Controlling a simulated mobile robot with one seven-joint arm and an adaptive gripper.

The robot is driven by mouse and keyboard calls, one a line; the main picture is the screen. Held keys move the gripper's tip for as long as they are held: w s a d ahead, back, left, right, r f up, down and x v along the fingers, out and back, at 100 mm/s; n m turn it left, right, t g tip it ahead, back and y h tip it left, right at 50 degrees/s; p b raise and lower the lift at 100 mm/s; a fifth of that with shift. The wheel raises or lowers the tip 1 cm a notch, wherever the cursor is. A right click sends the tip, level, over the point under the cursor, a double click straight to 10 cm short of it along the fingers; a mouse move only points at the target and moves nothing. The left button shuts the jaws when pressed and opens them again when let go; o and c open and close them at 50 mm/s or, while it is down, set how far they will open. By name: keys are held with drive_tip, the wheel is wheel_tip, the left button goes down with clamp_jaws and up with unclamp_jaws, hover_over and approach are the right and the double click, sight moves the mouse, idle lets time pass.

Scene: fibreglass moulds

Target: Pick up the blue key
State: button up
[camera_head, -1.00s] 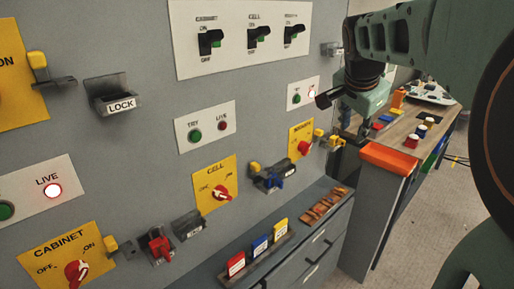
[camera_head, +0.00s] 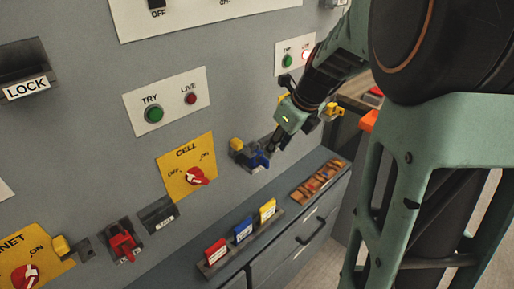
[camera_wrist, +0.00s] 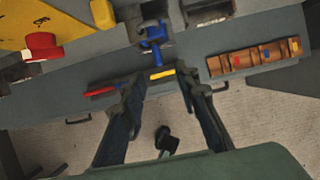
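A blue T-shaped piece, which looks like the blue key (camera_head: 257,161), sits in a dark grey holder on the wall panel, right of the yellow CELL switch plate (camera_head: 187,167). In the wrist view the blue key (camera_wrist: 152,36) is upper centre, beyond and between my fingertips. My gripper (camera_head: 273,146) is close to it in the head view, partly hidden by my own wrist. In the wrist view my gripper (camera_wrist: 160,88) has its fingers spread apart with nothing held between them.
Below stands a grey cabinet with a rack of red (camera_head: 215,252), blue (camera_head: 243,229) and yellow (camera_head: 267,210) tags. A wooden tray (camera_head: 340,165) of small coloured pieces lies right of it. A red piece (camera_head: 124,243) sits in a similar holder at lower left.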

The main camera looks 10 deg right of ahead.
sight(266, 159)
drive_tip(key=x, duration=0.8)
drive_tip(key=shift+w+a+r, duration=0.15)
drive_tip(key=shift+w+a, duration=0.15)
drive_tip(key=shift+a, duration=0.05)
clamp_jaws()
